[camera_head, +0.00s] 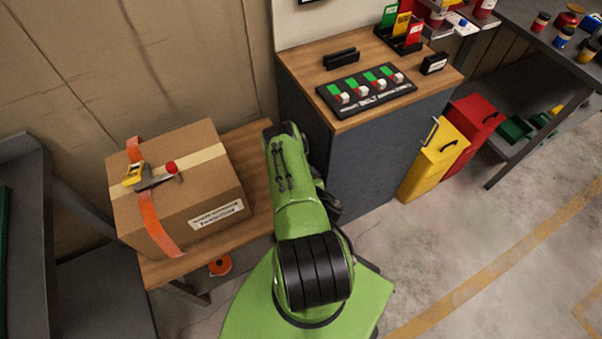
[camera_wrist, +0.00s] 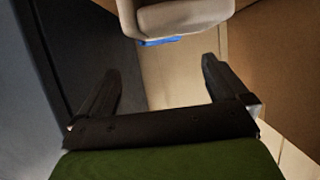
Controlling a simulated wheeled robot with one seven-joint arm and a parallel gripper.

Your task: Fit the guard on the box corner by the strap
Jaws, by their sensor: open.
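A brown cardboard box (camera_head: 218,182) sits on a small wooden table (camera_head: 262,150). An orange strap (camera_head: 155,224) runs over its top and down its front face. A yellow and grey ratchet with a red knob (camera_head: 150,180) sits on the strap. My gripper (camera_wrist: 160,65) is open in the wrist view, with nothing visible between its fingers. In the head view my arm hides it. I cannot make out a corner guard.
A dark cabinet (camera_head: 335,165) stands right of the table, close to my arm. Its top holds a switch panel (camera_head: 366,91) and card holders. Yellow (camera_head: 434,158) and red (camera_head: 473,122) bins stand beside it. An orange reel (camera_head: 220,265) lies below the table. The floor at right is clear.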

